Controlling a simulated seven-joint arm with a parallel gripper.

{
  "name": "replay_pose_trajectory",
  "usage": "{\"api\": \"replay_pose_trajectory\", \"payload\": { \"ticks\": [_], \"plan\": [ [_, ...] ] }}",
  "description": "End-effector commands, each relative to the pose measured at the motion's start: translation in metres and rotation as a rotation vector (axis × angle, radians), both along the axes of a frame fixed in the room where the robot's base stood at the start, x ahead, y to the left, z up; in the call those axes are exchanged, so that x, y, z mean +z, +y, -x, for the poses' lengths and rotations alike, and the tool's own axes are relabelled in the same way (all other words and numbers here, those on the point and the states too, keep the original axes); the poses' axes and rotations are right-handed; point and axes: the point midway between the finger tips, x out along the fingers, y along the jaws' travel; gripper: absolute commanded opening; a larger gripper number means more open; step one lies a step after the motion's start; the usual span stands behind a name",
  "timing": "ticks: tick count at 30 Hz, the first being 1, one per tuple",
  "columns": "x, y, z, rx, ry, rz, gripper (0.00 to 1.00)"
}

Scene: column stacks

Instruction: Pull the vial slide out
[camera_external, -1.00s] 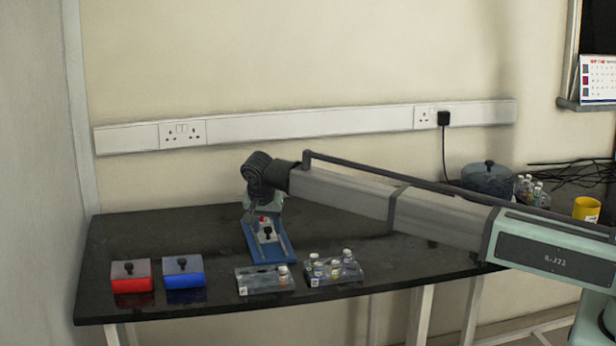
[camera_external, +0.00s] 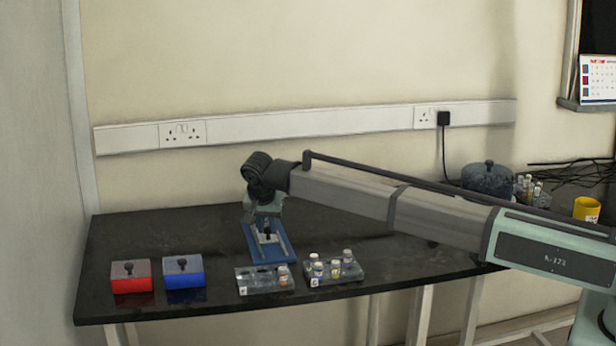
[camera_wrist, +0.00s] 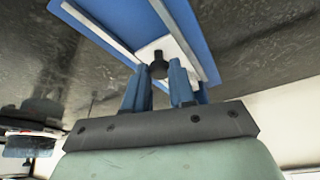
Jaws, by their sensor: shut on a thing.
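The vial slide is a pale carriage (camera_external: 266,239) with a black knob (camera_external: 268,232), set between light rails on a blue base (camera_external: 285,255) in the middle of the table. In the wrist view the blue base (camera_wrist: 203,25), the pale carriage (camera_wrist: 172,44) and the dark knob (camera_wrist: 158,66) show ahead of my gripper (camera_wrist: 160,72). The blue-grey fingers are shut around the knob. In the external view my gripper (camera_external: 265,221) is low over the slide, and its fingertips are hard to make out. No vial on the carriage can be made out now.
Red (camera_external: 132,284) and blue (camera_external: 184,281) boxes with knobbed lids stand front left. A clear rack (camera_external: 255,281) and another holding several vials (camera_external: 318,277) stand in front of the slide. A dark round pot (camera_external: 488,180) and yellow mug (camera_external: 586,209) stand at right.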

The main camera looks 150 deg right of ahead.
Motion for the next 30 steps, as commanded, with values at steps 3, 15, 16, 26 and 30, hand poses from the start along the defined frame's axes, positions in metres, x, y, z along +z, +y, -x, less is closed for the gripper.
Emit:
{"api": "replay_pose_trajectory", "payload": {
  "ticks": [3,15,16,26,30],
  "plan": [
    [0.000,0.013,-0.012,0.002,0.000,0.000,0.00],
    [0.000,0.063,-0.063,0.001,0.000,0.001,0.00],
    [0.000,0.062,-0.063,0.001,-0.001,-0.001,0.00],
    [0.000,0.063,-0.063,0.001,-0.003,-0.003,0.36],
    [0.000,0.062,-0.062,0.001,-0.001,-0.002,0.49]
  ]
}}
